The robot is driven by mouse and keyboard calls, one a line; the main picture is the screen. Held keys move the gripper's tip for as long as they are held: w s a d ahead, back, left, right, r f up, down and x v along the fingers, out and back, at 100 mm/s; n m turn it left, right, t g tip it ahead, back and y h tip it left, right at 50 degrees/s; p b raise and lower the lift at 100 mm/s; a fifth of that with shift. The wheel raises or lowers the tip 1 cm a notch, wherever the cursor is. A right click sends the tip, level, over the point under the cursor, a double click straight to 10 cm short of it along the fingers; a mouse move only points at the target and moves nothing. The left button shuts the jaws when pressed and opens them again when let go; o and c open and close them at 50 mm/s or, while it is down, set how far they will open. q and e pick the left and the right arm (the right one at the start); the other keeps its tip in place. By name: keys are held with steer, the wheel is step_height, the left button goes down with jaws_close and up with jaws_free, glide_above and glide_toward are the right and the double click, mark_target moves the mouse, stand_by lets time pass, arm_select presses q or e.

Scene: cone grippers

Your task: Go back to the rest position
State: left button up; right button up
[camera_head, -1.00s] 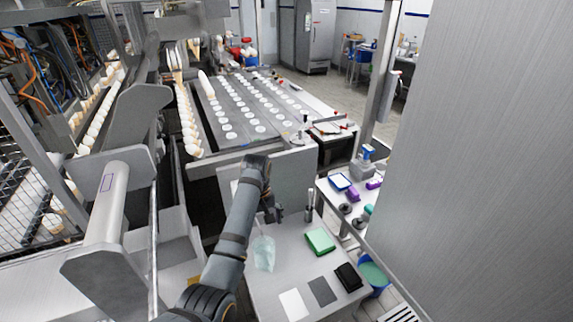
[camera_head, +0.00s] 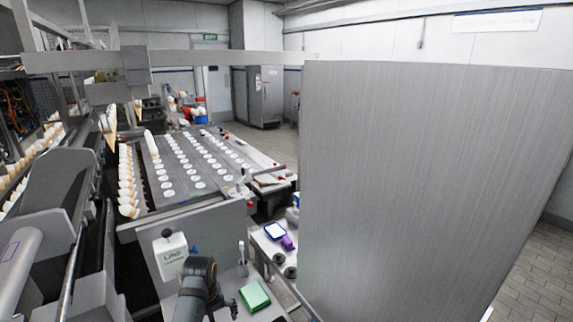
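One dark grey arm of mine shows at the bottom, left of the middle, and I take it as my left arm. Its bent joint stands in front of the light grey panel. My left gripper (camera_head: 224,309) is small and dark at the bottom edge, pointing down to the left of a green box (camera_head: 254,296). Its fingers are partly cut off by the edge, so I cannot tell whether they are open or shut. I see nothing clearly held in it. My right gripper is not in view.
A large metal panel (camera_head: 420,190) fills the right side. A conveyor (camera_head: 160,205) with rows of white discs lies ahead, with cones along its left. Tiled floor (camera_head: 540,270) shows far right.

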arm_select(q)
steer(key=s+a+m+t+y, duration=0.1)
steer(key=s+a+m, duration=0.15)
steer(key=s, duration=0.85)
steer(key=s+a+m+t, duration=0.15)
steer(key=s+m, duration=0.25)
steer(key=s, duration=0.7)
steer(key=s+a+f+g+b, duration=0.1)
steer(key=s+f, duration=0.1)
steer(key=f, duration=1.3)
steer(key=s+a+f+b, duration=0.1)
steer(key=f, duration=1.4)
steer(key=s+a+f+g, duration=0.1)
steer(key=s+f, duration=1.4)
steer(key=s, duration=0.2)
steer(key=shift+s+f+b, duration=0.15)
steer(key=shift+s+b, duration=0.2)
steer(key=shift+b, duration=0.1)
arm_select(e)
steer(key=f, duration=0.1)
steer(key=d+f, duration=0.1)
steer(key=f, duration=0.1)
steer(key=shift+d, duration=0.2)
arm_select(q)
steer(key=shift+a+n, duration=0.1)
steer(key=shift+n, duration=0.15)
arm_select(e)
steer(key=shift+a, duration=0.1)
